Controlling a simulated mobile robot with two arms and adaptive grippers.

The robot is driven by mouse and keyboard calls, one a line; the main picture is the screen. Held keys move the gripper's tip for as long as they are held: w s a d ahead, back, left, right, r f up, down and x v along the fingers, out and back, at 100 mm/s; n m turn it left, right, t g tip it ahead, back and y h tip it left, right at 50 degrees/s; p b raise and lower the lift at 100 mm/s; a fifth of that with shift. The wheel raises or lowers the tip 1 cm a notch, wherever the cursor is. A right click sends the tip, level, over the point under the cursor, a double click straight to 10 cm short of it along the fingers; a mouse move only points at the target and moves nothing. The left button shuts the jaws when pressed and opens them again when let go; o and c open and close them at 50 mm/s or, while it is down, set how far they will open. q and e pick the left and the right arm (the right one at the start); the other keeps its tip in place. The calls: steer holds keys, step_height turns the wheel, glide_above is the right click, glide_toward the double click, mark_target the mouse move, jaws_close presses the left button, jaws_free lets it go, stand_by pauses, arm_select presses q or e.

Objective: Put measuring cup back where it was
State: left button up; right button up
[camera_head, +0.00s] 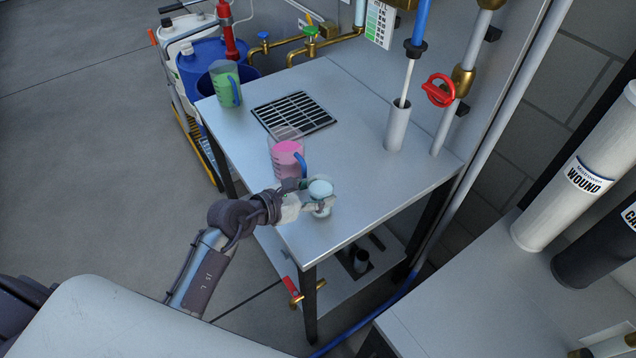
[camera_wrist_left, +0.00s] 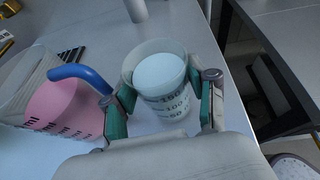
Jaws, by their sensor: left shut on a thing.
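A small clear measuring cup (camera_head: 321,190) with pale blue contents is at the near end of the metal table (camera_head: 345,215). My left gripper (camera_head: 318,198) is shut around it, one finger on each side. In the left wrist view the cup (camera_wrist_left: 162,88) stands between the green finger pads of the gripper (camera_wrist_left: 160,105), with black graduation marks on its front. I cannot tell whether its base touches the table. My right gripper is not in view.
A pink-filled jug with a blue handle (camera_head: 287,160) stands just behind the cup. A green jug (camera_head: 225,84) stands at the table's far left corner, near a drain grate (camera_head: 294,114). A grey tube holder (camera_head: 396,130) stands at the back right. The table's right middle is clear.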

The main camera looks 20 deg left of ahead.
arm_select(q)
steer(key=shift+f, duration=0.35)
steer(key=o, duration=0.9)
steer(key=shift+f, duration=0.1)
steer(key=o, duration=0.4)
steer(key=shift+r, duration=0.2)
steer(key=shift+s+a, duration=0.25)
steer(key=shift+s, duration=0.1)
steer(key=b+v, duration=0.2)
steer(key=v, duration=0.9)
